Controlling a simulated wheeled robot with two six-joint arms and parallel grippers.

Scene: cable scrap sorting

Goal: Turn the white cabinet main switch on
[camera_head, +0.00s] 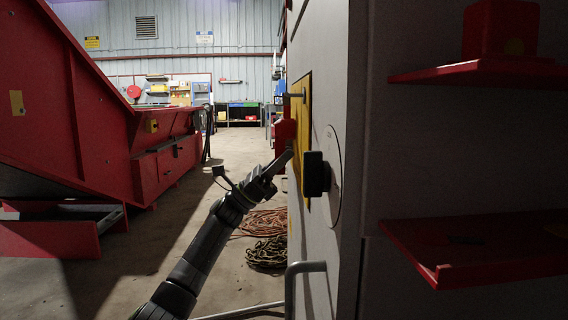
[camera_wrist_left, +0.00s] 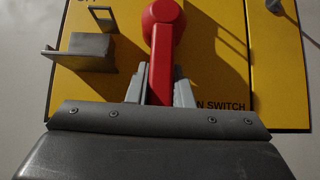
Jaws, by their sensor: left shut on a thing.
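The white cabinet (camera_head: 334,70) stands right of centre in the head view, its face seen at a steep angle. A yellow plate (camera_head: 304,112) is on that face. The red main switch (camera_head: 284,134) sticks out from the plate. In the left wrist view the red switch (camera_wrist_left: 163,38) has its round hub at the top and its handle pointing down toward me. My left gripper (camera_head: 285,160) is at the switch, its two grey fingers (camera_wrist_left: 160,90) shut on the handle, one on each side. "N SWITCH" shows on the plate (camera_wrist_left: 215,85); other lettering is cut off or hidden. My right gripper is out of view.
A grey metal bracket (camera_wrist_left: 90,50) sticks out of the plate left of the switch. A black knob (camera_head: 316,174) and a grey handle (camera_head: 293,285) jut from the cabinet. Red shelves (camera_head: 470,76) are at right. Coiled cables (camera_head: 268,252) lie on the floor; a red machine (camera_head: 80,110) stands left.

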